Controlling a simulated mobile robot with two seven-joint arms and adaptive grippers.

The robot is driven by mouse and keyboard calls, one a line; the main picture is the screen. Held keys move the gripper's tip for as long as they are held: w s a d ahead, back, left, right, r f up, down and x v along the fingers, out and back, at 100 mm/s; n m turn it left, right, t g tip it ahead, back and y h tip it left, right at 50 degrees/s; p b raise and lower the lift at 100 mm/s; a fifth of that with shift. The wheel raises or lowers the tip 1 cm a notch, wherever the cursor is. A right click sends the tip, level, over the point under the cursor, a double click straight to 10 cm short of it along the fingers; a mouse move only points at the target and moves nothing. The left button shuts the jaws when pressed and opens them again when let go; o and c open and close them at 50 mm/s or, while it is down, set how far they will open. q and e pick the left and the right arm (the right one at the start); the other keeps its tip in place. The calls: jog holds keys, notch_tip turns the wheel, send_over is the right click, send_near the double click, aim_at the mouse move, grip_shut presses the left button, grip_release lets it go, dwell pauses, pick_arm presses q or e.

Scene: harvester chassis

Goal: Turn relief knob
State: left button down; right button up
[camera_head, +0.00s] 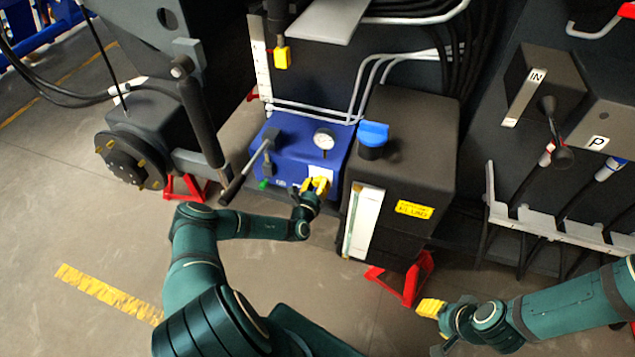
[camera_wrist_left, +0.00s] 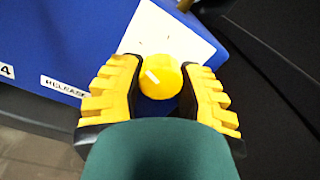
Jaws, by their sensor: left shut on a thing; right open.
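The relief knob (camera_wrist_left: 160,77) is a round yellow knob with a white pointer mark, on the front of the blue hydraulic unit (camera_head: 290,152). It sits by a white plate (camera_wrist_left: 165,32) and a label reading RELEASE (camera_wrist_left: 62,87). My left gripper (camera_head: 318,187) is at the knob, which its fingers mostly hide in the head view. In the left wrist view its yellow fingers (camera_wrist_left: 160,90) are shut on the knob from both sides. My right gripper (camera_head: 432,325) is open and empty, low over the floor at the right, away from the unit.
A pressure gauge (camera_head: 324,139) and a lever (camera_head: 247,172) are on the blue unit. A dark tank with a blue cap (camera_head: 373,133) stands just right of it. Red stands (camera_head: 404,283) are beneath. A slotted rack (camera_head: 560,232) is at the right. Floor in front is clear.

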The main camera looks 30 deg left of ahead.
pick_arm(q)
jog(key=n, duration=0.6)
jog(key=shift+n, duration=0.3)
jog(key=n, duration=0.6)
jog(key=shift+w+d+r+y+b, duration=0.1)
jog(key=shift+r+y+b, duration=0.05)
jog(key=shift+y+b, duration=0.2)
jog(key=c, duration=0.5)
grip_release()
jog(key=v, duration=1.2)
